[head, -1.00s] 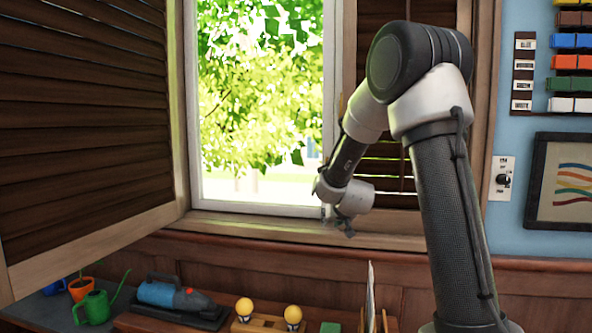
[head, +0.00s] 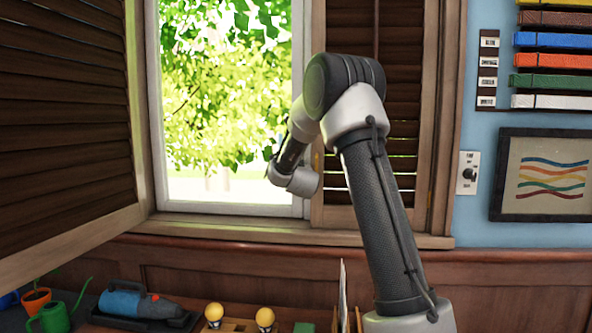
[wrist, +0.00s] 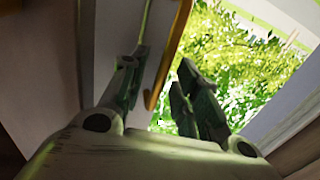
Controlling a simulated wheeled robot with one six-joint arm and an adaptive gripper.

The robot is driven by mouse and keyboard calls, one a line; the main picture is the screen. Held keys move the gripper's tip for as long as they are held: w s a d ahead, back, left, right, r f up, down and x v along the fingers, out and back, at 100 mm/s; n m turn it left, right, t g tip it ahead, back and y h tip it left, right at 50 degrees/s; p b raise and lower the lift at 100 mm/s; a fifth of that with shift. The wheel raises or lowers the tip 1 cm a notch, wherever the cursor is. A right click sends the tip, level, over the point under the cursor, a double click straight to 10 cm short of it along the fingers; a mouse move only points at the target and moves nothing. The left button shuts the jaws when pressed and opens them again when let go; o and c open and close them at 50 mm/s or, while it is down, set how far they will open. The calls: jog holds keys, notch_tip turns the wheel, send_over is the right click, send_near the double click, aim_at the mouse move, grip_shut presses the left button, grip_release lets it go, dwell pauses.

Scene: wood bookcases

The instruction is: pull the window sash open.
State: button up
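The window sash (head: 298,110) is a white frame around bright glass with green trees behind it, in the middle left of the head view. A brass bar handle (wrist: 168,58) runs slantwise in the wrist view; a small brass piece also shows beside my wrist in the head view (head: 316,158). My gripper (wrist: 160,75) is open. In the wrist view its two dark fingers stand apart, with the bar in the gap between them, nearer the left finger. Whether a finger touches the bar I cannot tell. In the head view my fingers are hidden behind my wrist.
A louvred shutter (head: 65,120) stands swung out at the left. Another shutter (head: 400,60) lies right of the sash. Below the sill (head: 240,232), a watering can (head: 53,318), a blue handheld tool (head: 135,302) and yellow-topped pieces (head: 214,312) stand on a low surface.

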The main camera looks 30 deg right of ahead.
jog(key=shift+w+d, duration=0.15)
jog(key=shift+w, duration=0.2)
grip_shut()
